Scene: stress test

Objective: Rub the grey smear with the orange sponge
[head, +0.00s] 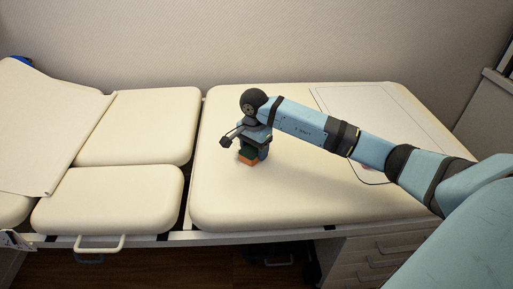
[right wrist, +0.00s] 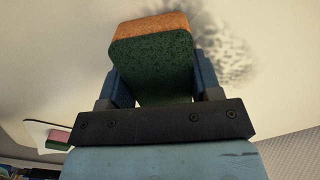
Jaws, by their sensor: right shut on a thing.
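My right gripper (head: 254,152) is shut on the orange sponge (head: 247,155), above or on the cream pad of the couch. In the right wrist view the sponge (right wrist: 150,27) shows an orange layer and a dark green speckled side, between the two blue fingers of the gripper (right wrist: 160,78). The grey smear (right wrist: 228,52) is a blotchy, speckled patch on the cream surface just beside the sponge, partly hidden by it. In the head view I cannot make out the smear. I cannot tell whether the sponge touches the surface. My left gripper is not in view.
A white sheet with a dark outline (head: 388,112) lies on the right of the pad, with a small pink and green block (right wrist: 58,138) on it. Other cream cushions (head: 135,125) lie to the left. Drawers (head: 370,262) stand below. The pad left of the gripper is clear.

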